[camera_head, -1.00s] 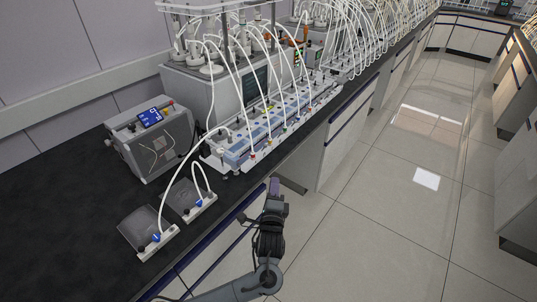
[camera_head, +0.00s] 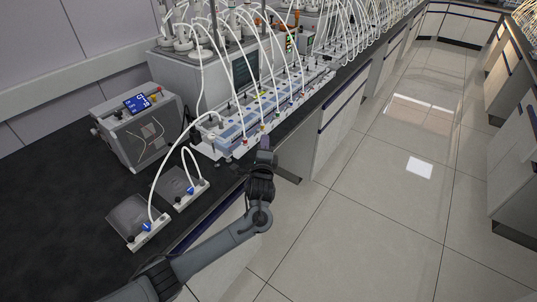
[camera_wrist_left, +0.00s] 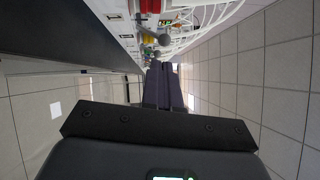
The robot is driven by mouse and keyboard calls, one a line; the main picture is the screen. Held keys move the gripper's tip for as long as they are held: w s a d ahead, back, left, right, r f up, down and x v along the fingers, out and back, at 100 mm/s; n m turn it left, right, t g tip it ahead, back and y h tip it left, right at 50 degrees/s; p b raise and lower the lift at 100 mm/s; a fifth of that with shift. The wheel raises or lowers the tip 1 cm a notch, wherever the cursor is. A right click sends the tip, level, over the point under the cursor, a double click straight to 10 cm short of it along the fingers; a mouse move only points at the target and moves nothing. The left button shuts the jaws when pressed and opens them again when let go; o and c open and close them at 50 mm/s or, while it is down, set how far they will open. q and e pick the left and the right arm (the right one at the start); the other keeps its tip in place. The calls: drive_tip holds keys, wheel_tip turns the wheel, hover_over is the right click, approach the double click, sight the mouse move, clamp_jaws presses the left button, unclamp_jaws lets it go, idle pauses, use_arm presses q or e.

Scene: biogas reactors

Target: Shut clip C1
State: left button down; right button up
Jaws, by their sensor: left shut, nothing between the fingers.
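My left gripper (camera_head: 264,150) is shut and empty, in front of the near end of the long white-and-blue unit (camera_head: 232,133) on the bench. In the left wrist view its fingers (camera_wrist_left: 165,80) lie together, pointing at a row of small fittings. These include a red one (camera_wrist_left: 150,6) and a rounded grey one (camera_wrist_left: 164,39); the fingers look apart from them. Small coloured fittings line the unit's front edge. Two blue clips, one (camera_head: 147,226) and another (camera_head: 190,190), sit on white strips at two grey bags. I cannot tell which part is clip C1. My right gripper is out of view.
White tubes arch over the unit and down to the bags. The dark bench top (camera_head: 60,185) is bare at left. Open floor (camera_head: 365,215) lies right of the bench.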

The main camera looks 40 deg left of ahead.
use_arm(q)
drive_tip(key=shift+w+a+r, duration=0.1)
drive_tip(key=shift+a+r, duration=0.05)
drive_tip(key=shift+a, duration=0.7)
